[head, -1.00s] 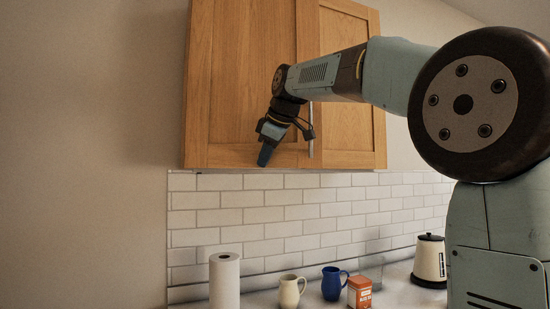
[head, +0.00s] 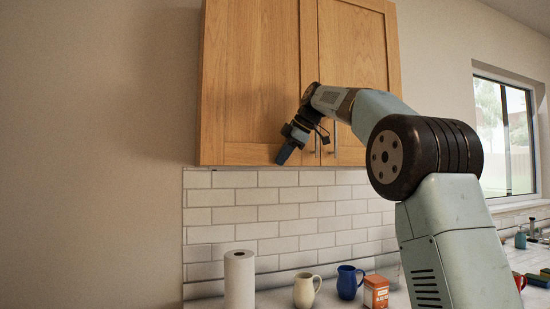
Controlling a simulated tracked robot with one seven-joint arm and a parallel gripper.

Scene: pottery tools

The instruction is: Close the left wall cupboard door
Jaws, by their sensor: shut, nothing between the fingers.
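The wall cupboard hangs high on the wall, with two oak doors. The left door (head: 255,75) looks level with the right door (head: 355,60) along the bottom edge; I cannot tell whether a small gap is left. The left door's slim metal handle (head: 317,146) is at its lower right corner, just right of my gripper, beside the right door's handle (head: 335,138). My gripper (head: 283,157) is shut and empty, pointing down and left in front of the left door's lower right part. I cannot tell whether it touches the door.
Below on the counter stand a paper towel roll (head: 239,280), a cream jug (head: 306,291), a blue jug (head: 348,282) and an orange box (head: 375,292). A window (head: 505,135) is at the right, with small items on the counter below it. The wall left of the cupboard is bare.

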